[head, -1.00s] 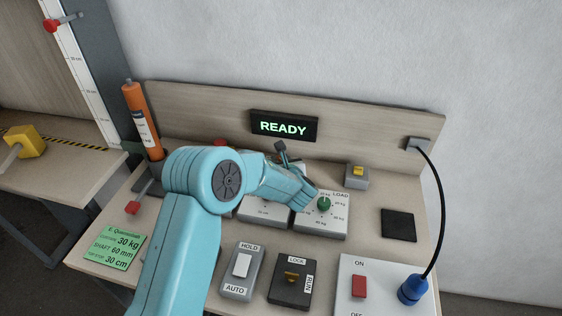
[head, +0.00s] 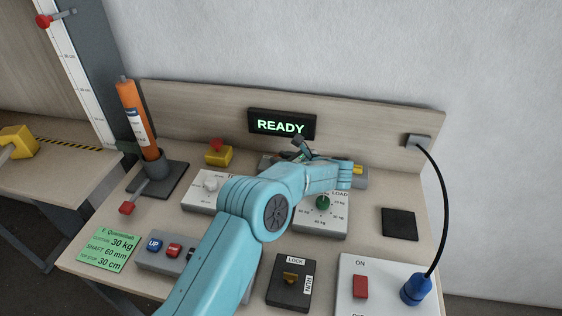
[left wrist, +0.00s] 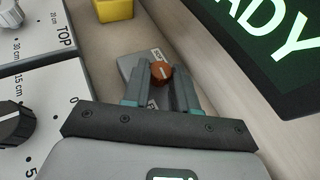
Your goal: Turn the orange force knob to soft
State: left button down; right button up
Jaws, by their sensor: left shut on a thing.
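The orange force knob (left wrist: 161,72) is in the left wrist view, on a small grey box (left wrist: 140,64) with a partly covered label. My left gripper (left wrist: 160,84) is shut on the knob, one finger on each side of it. A pale mark shows on the knob's face; the setting it points at cannot be read. In the head view my left arm reaches across the bench to the back, below the display (head: 282,124) reading READY. There the arm hides the knob and most of the gripper. My right gripper is not in view.
A yellow box with a red button (head: 218,155) stands left. An orange cylinder (head: 135,118) stands upright farther left. A LOCK/RUN switch (head: 290,279) and a blue plug (head: 416,289) are in front.

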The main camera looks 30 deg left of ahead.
pick_arm(q)
jog(key=shift+w+n+g+y, duration=0.15)
jog(key=shift+n+g+y, duration=0.15)
jog(key=shift+n+g, duration=0.35)
jog(key=shift+g, duration=0.35)
jog(key=c, duration=0.9)
grip_release()
jog(key=shift+d, duration=0.1)
jog(key=v, duration=1.6)
